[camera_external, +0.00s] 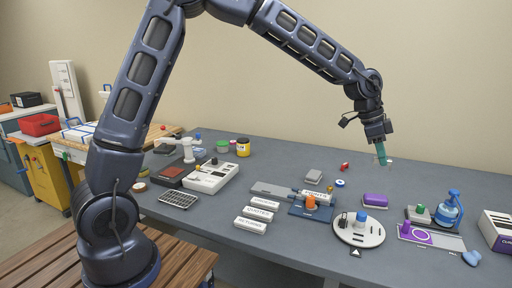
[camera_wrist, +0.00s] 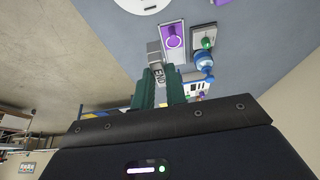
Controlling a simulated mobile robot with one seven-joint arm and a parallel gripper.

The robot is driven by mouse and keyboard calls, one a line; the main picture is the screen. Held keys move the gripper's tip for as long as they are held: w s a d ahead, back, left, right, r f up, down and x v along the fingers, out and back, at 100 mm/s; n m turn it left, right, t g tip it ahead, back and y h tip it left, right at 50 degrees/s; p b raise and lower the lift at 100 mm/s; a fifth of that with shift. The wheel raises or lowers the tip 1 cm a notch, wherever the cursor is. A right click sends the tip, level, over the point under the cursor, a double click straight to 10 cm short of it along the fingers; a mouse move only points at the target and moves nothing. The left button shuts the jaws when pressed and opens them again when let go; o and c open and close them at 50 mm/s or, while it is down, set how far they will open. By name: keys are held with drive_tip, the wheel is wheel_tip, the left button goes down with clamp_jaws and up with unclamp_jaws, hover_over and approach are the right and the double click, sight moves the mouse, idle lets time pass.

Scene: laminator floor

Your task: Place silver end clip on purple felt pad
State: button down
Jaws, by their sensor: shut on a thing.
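My gripper (camera_external: 382,160) is raised above the back right of the bench in the external view. In the wrist view its green fingers (camera_wrist: 162,84) are shut on the silver end clip (camera_wrist: 154,48), a small grey piece with dark lettering on its lower part. The clip is too small to make out clearly in the external view. The purple felt pad (camera_external: 415,236), marked with a pale ring, lies flat at the right of the bench. It also shows in the wrist view (camera_wrist: 172,28), beyond the clip and apart from it.
A blue bottle (camera_external: 448,212) and a block with a green knob (camera_external: 419,214) stand behind the pad. A purple block (camera_external: 375,201) lies left of them. A round white plate (camera_external: 359,232) is left of the pad. A white box (camera_external: 497,229) stands at the far right.

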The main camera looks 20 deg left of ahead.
drive_tip(key=r, duration=0.1)
hover_over(380, 197)
drive_tip(key=a, duration=0.2)
wheel_tip(380, 197, down, 20)
drive_tip(key=shift+r, duration=0.1)
idle(0.3)
drive_tip(key=c, duration=1.4)
unclamp_jaws()
drive_tip(key=shift+f, duration=0.2)
drive_tip(key=shift+c, duration=0.2)
